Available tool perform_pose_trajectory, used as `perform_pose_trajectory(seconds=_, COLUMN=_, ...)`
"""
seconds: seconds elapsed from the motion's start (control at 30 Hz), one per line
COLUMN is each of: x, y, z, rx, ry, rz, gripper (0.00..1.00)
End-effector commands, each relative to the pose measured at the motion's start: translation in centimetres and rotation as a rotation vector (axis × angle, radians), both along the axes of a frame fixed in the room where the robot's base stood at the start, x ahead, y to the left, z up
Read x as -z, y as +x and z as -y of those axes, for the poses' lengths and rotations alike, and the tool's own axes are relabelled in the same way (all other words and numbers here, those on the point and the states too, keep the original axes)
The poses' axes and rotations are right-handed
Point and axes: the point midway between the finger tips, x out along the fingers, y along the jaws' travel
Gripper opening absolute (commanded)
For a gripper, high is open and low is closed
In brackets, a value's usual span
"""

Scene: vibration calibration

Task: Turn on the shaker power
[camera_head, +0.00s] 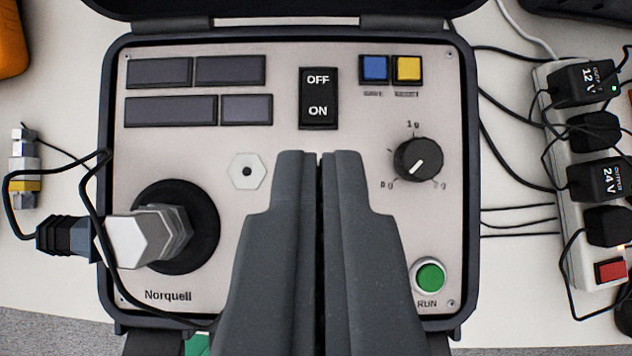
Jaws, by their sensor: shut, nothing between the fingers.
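The shaker is a grey panel (290,80) in an open black case, marked "Norquell". Its black power rocker switch (319,98) is at the top middle, with OFF on the upper half and ON on the lower half. I cannot tell which half is pressed in. My gripper (319,156) is shut and empty, its dark fingertips just below the switch in the picture. I cannot tell its height above the panel. The fingers hide the lower middle of the panel.
The panel bears a blue button (374,68), a yellow button (407,69), a knob (418,160), a green RUN button (430,277) and a round black mount with a metal sensor (150,237) and cable. A power strip (572,190) with adapters stands at right.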

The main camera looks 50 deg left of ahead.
Motion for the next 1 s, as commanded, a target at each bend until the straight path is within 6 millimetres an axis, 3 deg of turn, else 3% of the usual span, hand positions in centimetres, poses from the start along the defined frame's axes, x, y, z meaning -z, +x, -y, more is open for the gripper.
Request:
perform_pose_trajectory(seconds=0.5, x=6.7, y=4.0, z=-3.1, rx=-0.001, ry=-0.001, rz=-0.002, gripper=0.0)
perform_pose_trajectory(seconds=0.7, x=9.7, y=3.7, z=-2.8, rx=0.0, ry=-0.001, rz=-0.003, gripper=0.0)
perform_pose_trajectory(seconds=1.0, x=10.5, y=3.6, z=-2.7, rx=0.0, ry=-0.001, rz=-0.002, gripper=0.0)
